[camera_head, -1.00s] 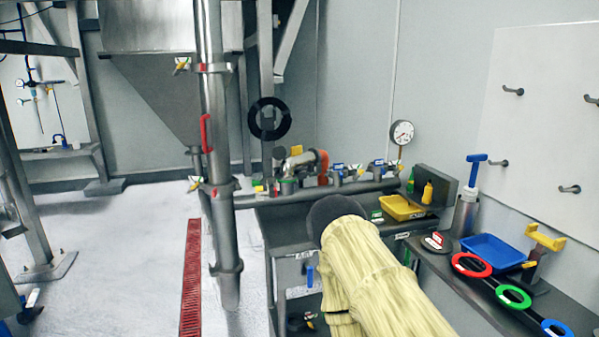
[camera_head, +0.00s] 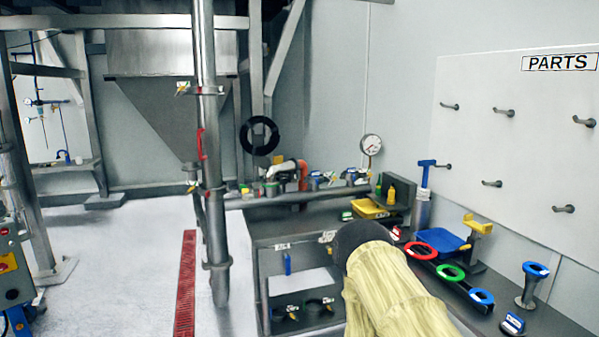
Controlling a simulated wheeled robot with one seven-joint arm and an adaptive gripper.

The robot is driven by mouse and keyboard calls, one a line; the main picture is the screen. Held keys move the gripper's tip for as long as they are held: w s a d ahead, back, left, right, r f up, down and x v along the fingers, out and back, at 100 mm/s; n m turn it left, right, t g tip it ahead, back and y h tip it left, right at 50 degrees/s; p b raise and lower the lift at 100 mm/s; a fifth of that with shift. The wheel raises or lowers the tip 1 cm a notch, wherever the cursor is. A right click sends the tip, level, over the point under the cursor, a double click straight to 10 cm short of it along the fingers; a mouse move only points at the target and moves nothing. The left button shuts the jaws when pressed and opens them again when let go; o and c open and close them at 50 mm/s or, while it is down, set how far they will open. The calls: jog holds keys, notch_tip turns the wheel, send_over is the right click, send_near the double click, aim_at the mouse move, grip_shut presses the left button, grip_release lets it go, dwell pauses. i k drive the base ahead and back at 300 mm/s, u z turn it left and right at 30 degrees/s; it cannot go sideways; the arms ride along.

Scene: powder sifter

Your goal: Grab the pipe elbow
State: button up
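A silver bent pipe piece, which looks like the pipe elbow (camera_head: 284,168), sits at the far end of the workbench (camera_head: 285,221), among small fittings. An orange part (camera_head: 303,174) is at its right side; I cannot tell if they are joined. My arm, in a yellow sleeve with a dark rounded end, reaches in from the bottom, well short of the elbow in the picture. My gripper does not show.
A vertical steel pipe (camera_head: 213,220) stands left of the bench. A yellow tray (camera_head: 369,209), a blue tray (camera_head: 440,243), and red (camera_head: 420,251), green (camera_head: 451,273) and blue (camera_head: 481,297) rings lie on the right. A pegboard (camera_head: 515,150) hangs behind.

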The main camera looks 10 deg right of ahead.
aim_at(279, 167)
jog(key=z, duration=0.5)
jog(key=i, duration=1.4)
jog(key=u, duration=0.4)
